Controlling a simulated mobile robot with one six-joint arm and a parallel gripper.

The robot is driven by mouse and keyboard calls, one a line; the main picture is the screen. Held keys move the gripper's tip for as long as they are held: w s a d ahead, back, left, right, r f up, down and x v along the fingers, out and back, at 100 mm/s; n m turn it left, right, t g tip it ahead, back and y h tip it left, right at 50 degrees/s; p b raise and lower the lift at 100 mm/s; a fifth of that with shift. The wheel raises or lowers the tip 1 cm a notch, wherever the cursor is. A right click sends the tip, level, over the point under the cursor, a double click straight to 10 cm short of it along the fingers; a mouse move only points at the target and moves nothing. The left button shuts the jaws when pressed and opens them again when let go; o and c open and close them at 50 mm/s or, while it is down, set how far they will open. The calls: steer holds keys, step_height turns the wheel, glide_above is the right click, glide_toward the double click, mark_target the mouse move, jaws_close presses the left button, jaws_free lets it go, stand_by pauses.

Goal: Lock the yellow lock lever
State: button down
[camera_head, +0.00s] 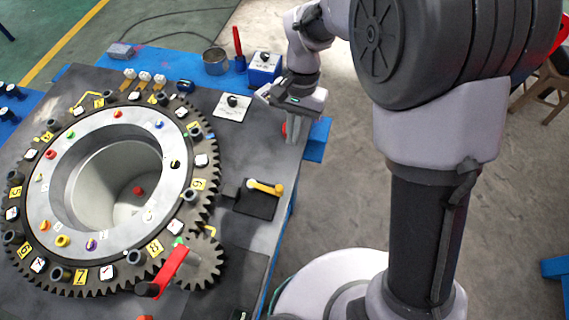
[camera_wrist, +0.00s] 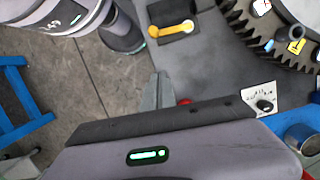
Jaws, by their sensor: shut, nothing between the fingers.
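The yellow lock lever (camera_head: 265,187) sits on a dark square plate (camera_head: 254,205) near the table's right edge, beside the large gear ring. In the head view it lies roughly level, with its rounded end at the right. The lever also shows at the top of the wrist view (camera_wrist: 172,30). My gripper (camera_head: 291,136) is above the table's right edge, farther back than the lever and clear of it. In the wrist view its fingers (camera_wrist: 159,78) are together and empty, pointing toward the lever's side of the table. A small red part shows beside the fingers.
The large toothed ring (camera_head: 110,125) fills the table's left, with a small gear and red crank (camera_head: 175,266) in front. A knob on a white plate (camera_head: 232,105), a metal cup (camera_head: 215,62) and a blue box (camera_head: 264,66) stand farther back. Bare grey surface lies between knob and lever.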

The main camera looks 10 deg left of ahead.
mark_target(265, 186)
steer(key=b+x, duration=0.3)
steer(key=x, duration=0.6)
steer(key=shift+f+b, duration=0.3)
steer(key=shift+b, duration=0.05)
steer(key=s, duration=0.2)
steer(key=s+b, duration=0.1)
steer(key=shift+s+a+f, duration=0.1)
steer(key=shift+a+f, duration=0.2)
steer(key=shift+a, duration=0.05)
steer(key=shift+s+r, duration=0.1)
steer(key=shift+s, duration=0.35)
steer(key=shift+s, duration=0.1)
